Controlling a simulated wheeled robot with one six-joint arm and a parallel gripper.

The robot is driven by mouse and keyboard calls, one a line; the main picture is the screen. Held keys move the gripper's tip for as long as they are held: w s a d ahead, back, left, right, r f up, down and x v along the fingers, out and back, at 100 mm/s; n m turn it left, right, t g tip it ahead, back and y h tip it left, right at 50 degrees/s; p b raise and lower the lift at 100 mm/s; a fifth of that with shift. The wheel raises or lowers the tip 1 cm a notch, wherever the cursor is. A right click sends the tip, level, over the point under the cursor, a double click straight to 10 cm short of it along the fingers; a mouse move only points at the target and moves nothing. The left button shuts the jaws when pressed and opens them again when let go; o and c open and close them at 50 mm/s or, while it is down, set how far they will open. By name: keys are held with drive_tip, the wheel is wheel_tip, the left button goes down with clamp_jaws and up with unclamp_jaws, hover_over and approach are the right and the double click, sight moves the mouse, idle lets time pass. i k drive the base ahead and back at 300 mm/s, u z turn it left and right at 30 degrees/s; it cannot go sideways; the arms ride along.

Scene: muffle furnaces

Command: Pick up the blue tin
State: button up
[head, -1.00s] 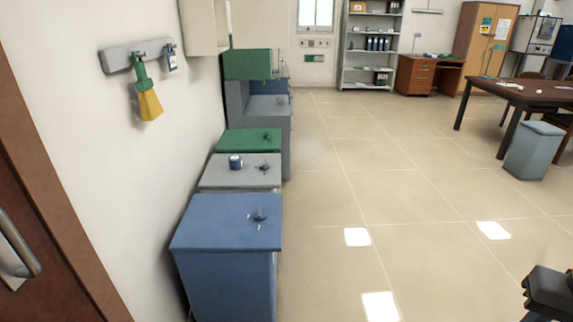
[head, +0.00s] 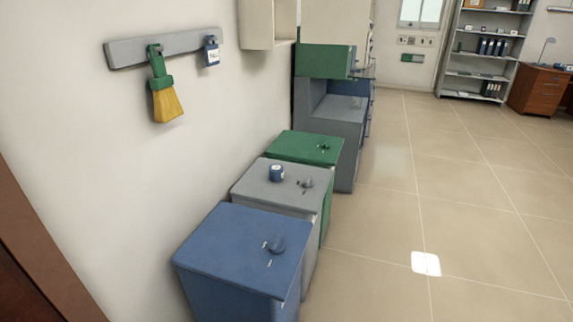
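The blue tin (head: 276,173) is a small round can with a pale label. It stands upright on the top of the grey cabinet-like unit (head: 254,187), left of a dark knob (head: 307,183). My gripper is not in view, so its state and its distance from the tin do not show.
A blue unit (head: 230,236) stands in front of the grey one and a green unit (head: 303,143) behind it, all along the left wall. A brush (head: 165,98) and a small blue-labelled item (head: 212,52) hang from a wall rail (head: 130,54).

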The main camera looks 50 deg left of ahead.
sight(276, 171)
drive_tip(key=u, duration=0.3)
drive_tip(key=i, duration=1.85)
drive_tip(key=u, duration=1.25)
drive_tip(key=i, duration=1)
drive_tip(key=u, duration=1.55)
drive_tip(key=i, duration=0.5)
drive_tip(key=u, duration=0.3)
